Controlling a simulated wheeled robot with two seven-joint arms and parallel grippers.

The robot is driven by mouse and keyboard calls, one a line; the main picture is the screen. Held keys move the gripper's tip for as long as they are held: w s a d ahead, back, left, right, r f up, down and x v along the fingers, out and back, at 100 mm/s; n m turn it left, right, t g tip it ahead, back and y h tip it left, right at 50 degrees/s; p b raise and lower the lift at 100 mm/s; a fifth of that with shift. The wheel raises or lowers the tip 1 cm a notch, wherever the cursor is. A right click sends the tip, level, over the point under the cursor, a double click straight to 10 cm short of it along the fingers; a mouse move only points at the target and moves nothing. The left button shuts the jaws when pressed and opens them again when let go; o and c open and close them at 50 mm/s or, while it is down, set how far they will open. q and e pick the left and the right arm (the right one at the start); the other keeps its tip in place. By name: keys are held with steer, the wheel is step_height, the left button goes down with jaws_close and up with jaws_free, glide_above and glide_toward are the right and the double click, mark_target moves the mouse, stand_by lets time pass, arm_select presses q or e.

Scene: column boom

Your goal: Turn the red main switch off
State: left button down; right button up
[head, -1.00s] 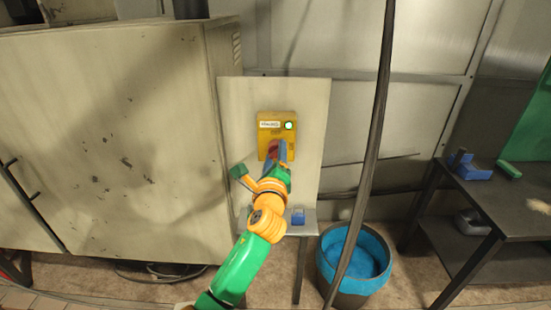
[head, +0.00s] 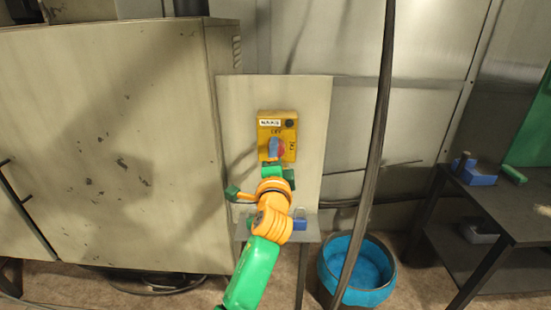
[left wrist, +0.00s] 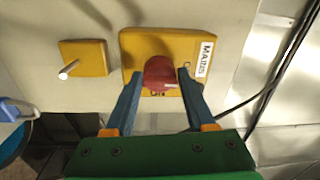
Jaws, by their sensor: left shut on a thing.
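The yellow switch box labelled MAINS (head: 266,153) is on a pale upright panel (head: 233,110). The red main switch (left wrist: 159,72) is a round knob on it, shown in the left wrist view. The knob's pale mark points toward the label end. My left gripper (left wrist: 157,83) has its blue fingers on either side of the knob, shut on it. In the head view this gripper (head: 274,150) covers most of the knob. The lamp (head: 289,124) at the box's upper right is dark. My right gripper is not in view.
A second yellow box (left wrist: 83,53) with a pale peg is beside the switch box in the left wrist view. A large cabinet (head: 100,140) stands left.

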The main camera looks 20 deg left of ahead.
arm_select(q)
steer(key=shift+f+n, duration=0.3)
steer(key=shift+n, duration=0.1)
steer(key=shift+c, duration=1.4)
jaws_free()
steer(key=shift+r, duration=0.1)
steer(key=b+v, duration=0.2)
steer(key=v, duration=0.5)
